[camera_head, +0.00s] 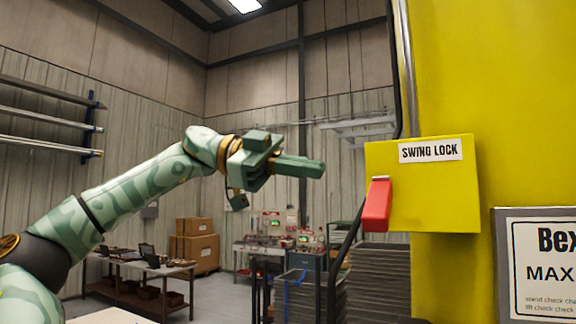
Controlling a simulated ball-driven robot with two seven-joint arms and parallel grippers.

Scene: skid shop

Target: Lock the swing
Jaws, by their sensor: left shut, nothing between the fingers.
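A yellow box (432,190) labelled SWING LOCK (430,150) is fixed to the tall yellow machine on the right. A red lever (376,206) sits at the lower left of the box and points down, its pale pivot end uppermost. My left gripper (316,168) is shut and empty, its fingers together and pointing right. In the picture it is to the left of and a little above the red lever, with a gap between them. My right gripper is not in view.
A black cable (346,245) runs down beside the box. A grey-framed sign (503,262) is on the machine at lower right. Behind stand a workbench (140,268), cardboard boxes (195,246) and a stack of dark sheets (378,283). The space around my left gripper looks open.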

